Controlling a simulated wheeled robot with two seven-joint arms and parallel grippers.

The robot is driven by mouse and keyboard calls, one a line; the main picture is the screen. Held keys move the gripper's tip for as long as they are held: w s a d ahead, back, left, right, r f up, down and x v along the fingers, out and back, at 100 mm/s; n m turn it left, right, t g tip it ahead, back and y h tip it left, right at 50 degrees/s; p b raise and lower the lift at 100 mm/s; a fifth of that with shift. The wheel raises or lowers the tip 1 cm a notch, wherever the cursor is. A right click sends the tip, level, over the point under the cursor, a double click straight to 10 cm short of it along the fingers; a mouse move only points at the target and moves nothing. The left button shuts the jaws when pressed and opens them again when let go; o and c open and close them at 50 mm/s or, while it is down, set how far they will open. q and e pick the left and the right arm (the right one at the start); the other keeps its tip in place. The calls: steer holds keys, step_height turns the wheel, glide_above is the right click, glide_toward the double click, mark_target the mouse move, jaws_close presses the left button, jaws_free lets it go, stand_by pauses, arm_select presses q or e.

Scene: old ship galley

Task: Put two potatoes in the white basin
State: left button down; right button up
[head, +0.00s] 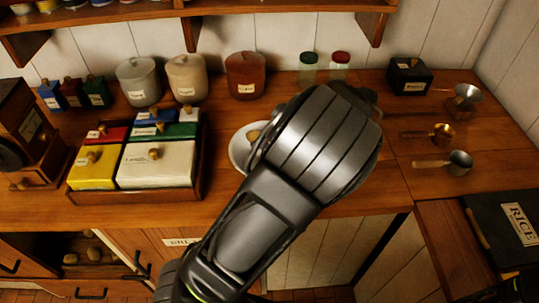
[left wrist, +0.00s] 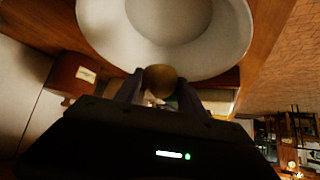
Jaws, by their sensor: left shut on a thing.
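The white basin (head: 237,152) stands on the wooden counter, mostly hidden behind my left arm in the head view. In the left wrist view the basin (left wrist: 232,48) fills the top, and no potato shows in the part of its inside that is visible. My left gripper (left wrist: 160,88) is shut on a brown potato (left wrist: 160,78), which overlaps the near rim of the basin in that view. A small brown patch at the basin in the head view may be this potato (head: 254,136). Several potatoes (head: 82,257) lie in the open cupboard at lower left. My right gripper is not in view.
A wooden tray (head: 137,197) with coloured boxes stands left of the basin. Canisters (head: 246,77) and jars (head: 339,66) line the back. Metal scoops (head: 457,162) and a black box (head: 409,77) are on the right. A rice box (head: 508,224) is at lower right.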

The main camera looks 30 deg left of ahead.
arm_select(q)
steer(key=shift+f+b, duration=0.55)
steer(key=shift+f, duration=0.4)
steer(key=c, duration=0.6)
jaws_free()
steer(key=shift+d+r, duration=0.1)
steer(key=b+v, duration=0.1)
steer(key=v, duration=0.6)
steer(key=shift+d+r, duration=0.2)
steer(key=shift+r, duration=0.05)
